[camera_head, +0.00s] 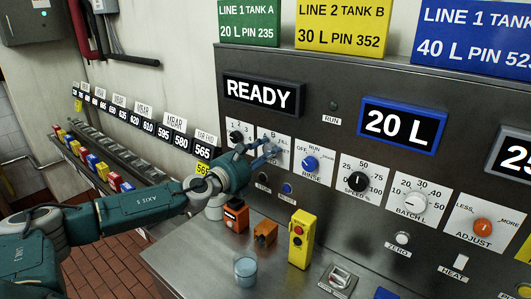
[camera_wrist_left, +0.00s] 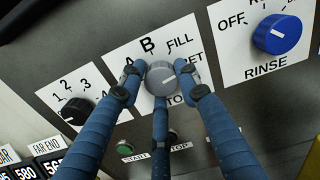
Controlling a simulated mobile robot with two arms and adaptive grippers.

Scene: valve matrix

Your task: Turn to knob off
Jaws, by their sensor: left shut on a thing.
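My left gripper (camera_head: 258,157) is at the control panel, its three blue fingers (camera_wrist_left: 159,84) closed around a grey selector knob (camera_wrist_left: 160,77). That knob's plate reads A, B and FILL, with other lettering partly covered by fingers. In the head view the gripper hides most of this knob. My right gripper is not in view.
A black numbered knob (camera_wrist_left: 76,111) sits left of the held one. The speed knob (camera_head: 357,182), batch knob (camera_head: 413,202) and orange adjust knob (camera_head: 482,228) continue right. Below stand a yellow button box (camera_head: 301,240) and a glass (camera_head: 246,270) on the metal ledge.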

